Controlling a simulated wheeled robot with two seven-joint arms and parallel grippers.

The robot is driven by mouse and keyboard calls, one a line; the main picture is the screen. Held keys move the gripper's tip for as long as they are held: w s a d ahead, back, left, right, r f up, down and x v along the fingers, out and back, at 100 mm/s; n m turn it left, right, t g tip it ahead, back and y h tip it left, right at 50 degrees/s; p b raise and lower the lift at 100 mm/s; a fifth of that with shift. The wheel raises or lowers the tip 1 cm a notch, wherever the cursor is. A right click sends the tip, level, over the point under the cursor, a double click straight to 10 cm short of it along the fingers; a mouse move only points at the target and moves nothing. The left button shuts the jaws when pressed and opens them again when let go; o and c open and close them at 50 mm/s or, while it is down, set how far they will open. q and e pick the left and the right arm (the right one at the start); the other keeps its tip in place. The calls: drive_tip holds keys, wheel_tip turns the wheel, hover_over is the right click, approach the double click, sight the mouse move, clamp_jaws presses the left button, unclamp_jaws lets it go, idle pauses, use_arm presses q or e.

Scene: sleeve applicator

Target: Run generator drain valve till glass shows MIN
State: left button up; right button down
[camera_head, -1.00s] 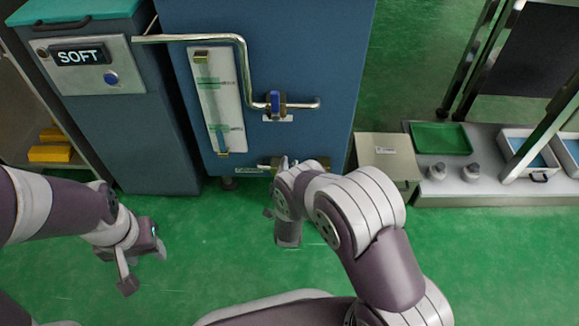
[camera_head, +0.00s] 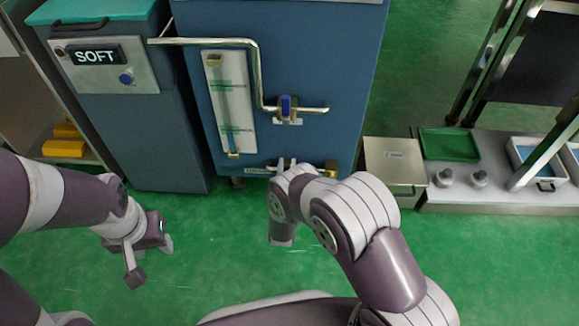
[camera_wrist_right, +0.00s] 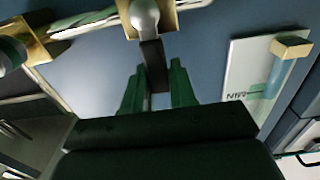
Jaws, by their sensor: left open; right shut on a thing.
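The blue generator cabinet (camera_head: 300,60) carries a sight glass on a white plate (camera_head: 230,100) with two green marks. In the right wrist view, the glass tube (camera_wrist_right: 274,80) looks bluish beside a MIN label (camera_wrist_right: 243,95). The exact liquid level is hard to tell. The drain valve shows brass (camera_head: 331,167) low on the cabinet, partly hidden behind my right wrist. My right gripper (camera_wrist_right: 157,88) is shut on the valve's dark handle (camera_wrist_right: 152,55), below its silver hub. My left gripper (camera_head: 152,262) is open and empty above the floor, left of the generator.
A bent metal pipe with a blue-handled valve (camera_head: 287,106) crosses the cabinet front. A cabinet with a SOFT display (camera_head: 97,57) stands left. A metal box (camera_head: 395,160) and a low bench with a green tray (camera_head: 449,144) stand right. Green floor in front is clear.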

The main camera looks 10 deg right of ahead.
drive_tip(key=shift+a, duration=0.15)
idle(0.3)
drive_tip(key=c, duration=1)
unclamp_jaws()
drive_tip(key=p+v, duration=0.5)
drive_tip(key=v, duration=0.7)
drive_tip(key=shift+s, duration=0.4)
drive_tip(key=shift+a, duration=0.1)
